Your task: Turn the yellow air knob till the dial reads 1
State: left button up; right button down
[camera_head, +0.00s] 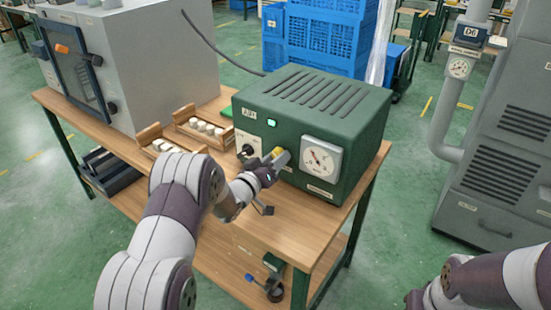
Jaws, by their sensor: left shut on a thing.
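A green box labelled AIR (345,110) stands at the right end of the wooden table. The yellow air knob (277,152) is on its front face, partly hidden by my gripper. My left gripper (279,159) is shut on the yellow knob. The round white dial (320,158) is just right of the knob; its needle is red, but the reading is too small to tell. A green light (271,122) is lit above the knob. My right arm comes in at the lower right; its gripper is not visible.
Two wooden trays with white pieces (205,127) sit left of the green box. A grey cabinet with a dark window (150,65) is at the table's left. A grey machine with a pipe (500,140) stands at the right.

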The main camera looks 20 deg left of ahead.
pick_arm(q)
jog(key=shift+f, duration=0.1)
dwell(0.3)
jog(key=o, duration=1.1)
jog(key=shift+c, duration=0.2)
jog(key=v, duration=1.2)
jog(key=shift+s, duration=0.35)
jog(key=shift+a, duration=0.1)
